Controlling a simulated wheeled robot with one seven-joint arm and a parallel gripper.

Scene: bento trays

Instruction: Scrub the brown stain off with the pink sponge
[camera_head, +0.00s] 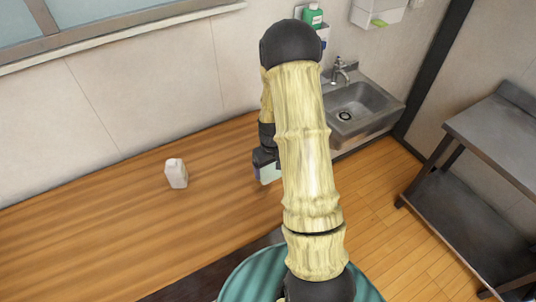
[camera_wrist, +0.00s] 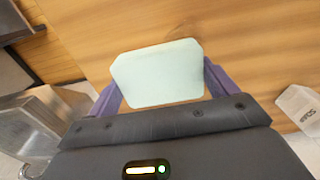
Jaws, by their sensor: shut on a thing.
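My gripper (camera_head: 264,166) is over the right part of the wooden counter, beside my arm. It is shut on a pale mint-green block (camera_wrist: 158,73) with cut corners, held between its two purple fingers. In the head view only a small pale part of the block (camera_head: 270,175) shows below the jaws. I see no pink on it, so I cannot tell whether it is the pink sponge. I cannot tell whether it touches the counter. No brown stain stands out in either view; my arm hides part of the counter.
A small white bottle (camera_head: 176,173) stands on the wooden counter (camera_head: 100,225), left of my gripper. A metal sink (camera_head: 358,108) is at the back right, with a green bottle (camera_head: 313,15) above it. The counter's left part is clear. A grey metal table (camera_head: 495,130) stands at right.

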